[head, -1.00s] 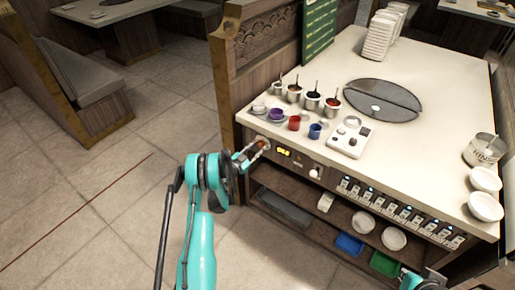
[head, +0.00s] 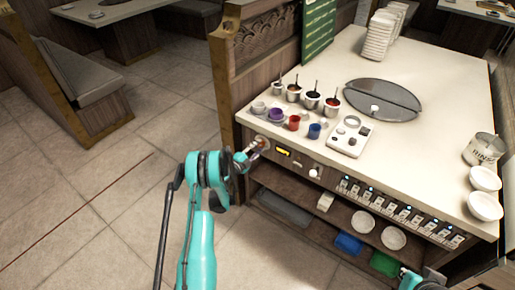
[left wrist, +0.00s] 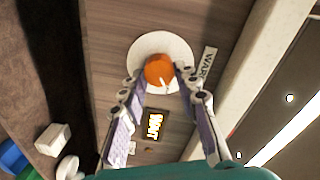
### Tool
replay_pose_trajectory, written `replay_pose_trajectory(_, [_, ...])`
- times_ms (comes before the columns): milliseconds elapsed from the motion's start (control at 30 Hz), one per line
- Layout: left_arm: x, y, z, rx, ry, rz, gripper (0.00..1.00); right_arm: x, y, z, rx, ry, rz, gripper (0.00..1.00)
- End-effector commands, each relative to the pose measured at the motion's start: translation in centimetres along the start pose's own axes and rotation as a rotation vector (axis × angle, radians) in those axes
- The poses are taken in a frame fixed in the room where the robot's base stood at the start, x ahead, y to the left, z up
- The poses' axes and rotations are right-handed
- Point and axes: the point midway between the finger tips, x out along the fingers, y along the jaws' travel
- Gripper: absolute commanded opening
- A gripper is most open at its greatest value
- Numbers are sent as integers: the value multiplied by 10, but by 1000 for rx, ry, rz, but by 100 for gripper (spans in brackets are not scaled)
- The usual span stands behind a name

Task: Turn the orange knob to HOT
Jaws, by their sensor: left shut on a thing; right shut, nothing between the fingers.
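The orange knob (left wrist: 160,70) sits on a round white dial (left wrist: 178,46) on the counter's front panel, with a pale pointer mark toward its lower right. My left gripper (left wrist: 160,84) is shut on the knob, one finger on each side. In the head view the left gripper (head: 257,148) reaches the panel's left end and mostly hides the knob. A label (left wrist: 208,62) right of the dial reads "WAR", its end unclear. A small display (left wrist: 153,125) shows yellow letters, perhaps "WAIT". My right gripper (head: 435,279) is shut, only partly visible at the bottom right edge.
Sauce pots (head: 312,100) and small coloured cups (head: 294,123) stand on the counter above the knob. A white device (head: 349,137) is beside them. A row of switches (head: 400,212) runs along the panel's right. The open shelf below holds bowls (head: 393,238).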

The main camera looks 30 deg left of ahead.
Motion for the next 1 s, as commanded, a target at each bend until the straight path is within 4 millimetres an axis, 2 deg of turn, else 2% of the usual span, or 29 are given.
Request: replay_pose_trajectory(1000, [1,3,-1,923,-48,9,2,0,0,0,0,0,0,0])
